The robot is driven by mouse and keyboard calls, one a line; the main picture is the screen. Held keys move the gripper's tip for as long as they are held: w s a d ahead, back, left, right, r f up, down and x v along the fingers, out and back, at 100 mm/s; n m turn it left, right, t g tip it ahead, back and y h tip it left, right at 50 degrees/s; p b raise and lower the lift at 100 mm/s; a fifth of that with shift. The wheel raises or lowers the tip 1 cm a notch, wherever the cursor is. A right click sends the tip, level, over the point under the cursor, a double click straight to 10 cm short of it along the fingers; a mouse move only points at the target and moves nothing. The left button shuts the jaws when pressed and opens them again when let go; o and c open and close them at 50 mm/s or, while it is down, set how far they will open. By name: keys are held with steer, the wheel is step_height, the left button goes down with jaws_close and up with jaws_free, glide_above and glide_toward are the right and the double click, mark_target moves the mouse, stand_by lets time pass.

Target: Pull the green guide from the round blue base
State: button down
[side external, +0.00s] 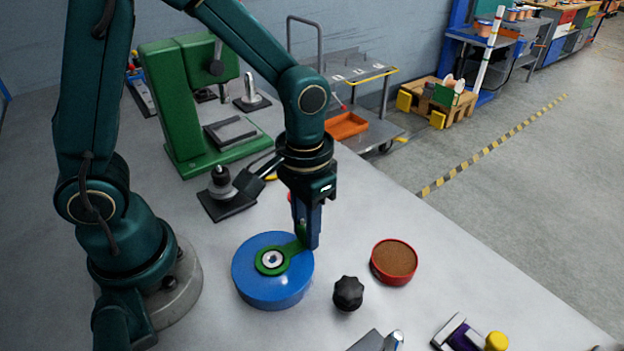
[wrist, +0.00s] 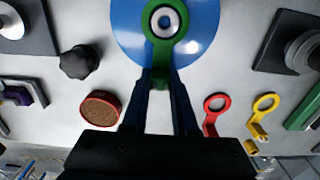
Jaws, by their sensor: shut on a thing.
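The round blue base (side external: 273,291) stands on the table in front of my arm. The green guide (side external: 272,261) lies on top of it, its ring around a pale central hub and its handle reaching toward the base's edge. In the side view my gripper (side external: 309,240) points down at the base's right edge and is shut on the guide's handle. In the wrist view the blue base (wrist: 202,35) and the green guide (wrist: 165,47) show at the top. The two fingers (wrist: 163,82) close on the handle there. The handle's gripped part is partly hidden by the fingers.
A black knob (side external: 348,293) and a red round tin with brown filling (side external: 394,260) stand right of the base. A red guide (wrist: 213,112) and a yellow guide (wrist: 262,108) lie nearby. A green press (side external: 190,110) stands behind. The table right of the tin is clear.

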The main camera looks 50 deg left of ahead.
steer(key=shift+r, duration=1.25)
stand_by(0.4)
steer(key=shift+r, duration=2)
